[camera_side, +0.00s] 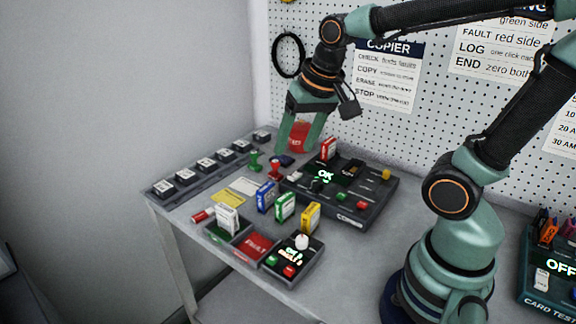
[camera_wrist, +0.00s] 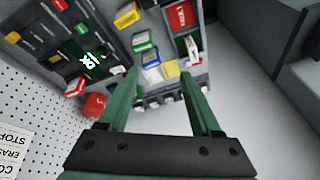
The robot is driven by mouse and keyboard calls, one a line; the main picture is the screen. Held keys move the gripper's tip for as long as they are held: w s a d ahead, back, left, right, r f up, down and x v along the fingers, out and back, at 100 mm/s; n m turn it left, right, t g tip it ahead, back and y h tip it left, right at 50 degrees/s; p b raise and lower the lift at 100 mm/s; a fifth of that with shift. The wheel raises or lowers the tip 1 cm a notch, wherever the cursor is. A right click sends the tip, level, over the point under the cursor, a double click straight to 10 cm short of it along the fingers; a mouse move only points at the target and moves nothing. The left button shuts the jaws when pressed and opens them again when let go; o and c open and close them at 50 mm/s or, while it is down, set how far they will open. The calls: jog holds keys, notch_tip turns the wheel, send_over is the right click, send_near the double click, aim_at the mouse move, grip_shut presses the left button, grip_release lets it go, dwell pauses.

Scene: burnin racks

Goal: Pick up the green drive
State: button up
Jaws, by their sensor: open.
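The green drive (camera_side: 285,207), a small upright green block with a white label, stands on the grey bench between the blue drive (camera_side: 265,196) and the yellow drive (camera_side: 310,217). In the wrist view the green drive (camera_wrist: 143,42) lies above and left of the gap between my fingertips. My gripper (camera_side: 300,143) is open and empty, raised over the back of the bench, well apart from the green drive. In the wrist view both fingers of my gripper (camera_wrist: 159,75) are spread with nothing held.
A dark copier unit (camera_side: 350,213) with a lit OK display and a red drive (camera_side: 328,149) is right of the drives. Trays, including a red FAULT bin (camera_side: 257,246), line the front. A white drive (camera_side: 228,218) stands in the green bin. A red container (camera_side: 299,136) is behind my fingers.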

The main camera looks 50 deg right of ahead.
jog(key=w+d+f+m+g, duration=0.2)
jog(key=w+f+m, duration=0.2)
jog(key=m, duration=0.3)
jog(key=m+g, duration=0.2)
jog(key=m, duration=0.4)
send_over(285, 196)
notch_tip(285, 196, down, 5)
jog(key=f, duration=0.7)
jog(key=shift+w+a+f, duration=0.15)
jog(key=shift+a, duration=0.25)
jog(key=f, duration=0.4)
jog(key=shift+s+d, duration=0.2)
jog(key=shift+d, duration=0.2)
jog(key=shift+f, duration=0.65)
grip_shut()
